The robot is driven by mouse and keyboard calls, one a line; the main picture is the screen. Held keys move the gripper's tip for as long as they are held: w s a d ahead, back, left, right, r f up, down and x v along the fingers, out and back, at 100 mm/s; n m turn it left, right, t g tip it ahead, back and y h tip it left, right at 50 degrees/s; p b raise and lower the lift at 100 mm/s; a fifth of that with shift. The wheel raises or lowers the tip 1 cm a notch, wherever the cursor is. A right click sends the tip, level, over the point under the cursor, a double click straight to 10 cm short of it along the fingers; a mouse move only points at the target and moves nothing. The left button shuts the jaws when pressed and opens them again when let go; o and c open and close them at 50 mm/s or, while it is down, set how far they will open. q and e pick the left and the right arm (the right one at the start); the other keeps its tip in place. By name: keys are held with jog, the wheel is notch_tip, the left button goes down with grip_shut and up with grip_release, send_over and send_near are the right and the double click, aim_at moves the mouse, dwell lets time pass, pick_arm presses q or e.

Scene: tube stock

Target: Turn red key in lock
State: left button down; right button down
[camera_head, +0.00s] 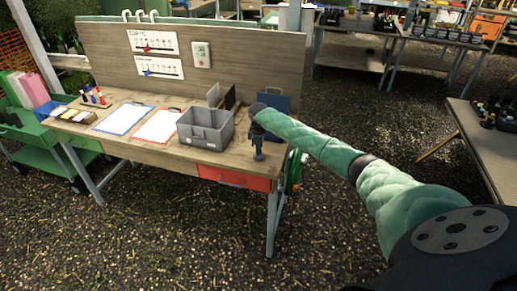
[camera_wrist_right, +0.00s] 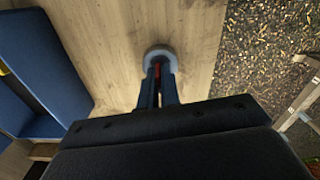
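In the right wrist view, a round grey lock (camera_wrist_right: 160,52) sits on the wooden bench top close to the bench's edge. A thin strip of the red key (camera_wrist_right: 157,70) shows between my two dark fingers. My right gripper (camera_wrist_right: 160,83) points down over the lock, its fingers close together on either side of the key. Most of the key is hidden by the fingers. In the head view, my right gripper (camera_head: 258,153) is at the bench's front right corner, and it hides the lock and key. My left gripper is not in view.
The wooden bench (camera_head: 135,150) has a red drawer (camera_head: 235,178) under its front edge. A grey bin (camera_head: 206,128) stands left of my gripper. A blue holder (camera_head: 280,103) stands behind it and also shows in the wrist view (camera_wrist_right: 45,65). Clipboards lie further left.

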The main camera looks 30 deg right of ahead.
jog(key=shift+m+p, duration=0.8)
jog(key=shift+m, duration=0.1)
jog(key=c, duration=1.5)
grip_release()
jog(key=shift+c, duration=0.2)
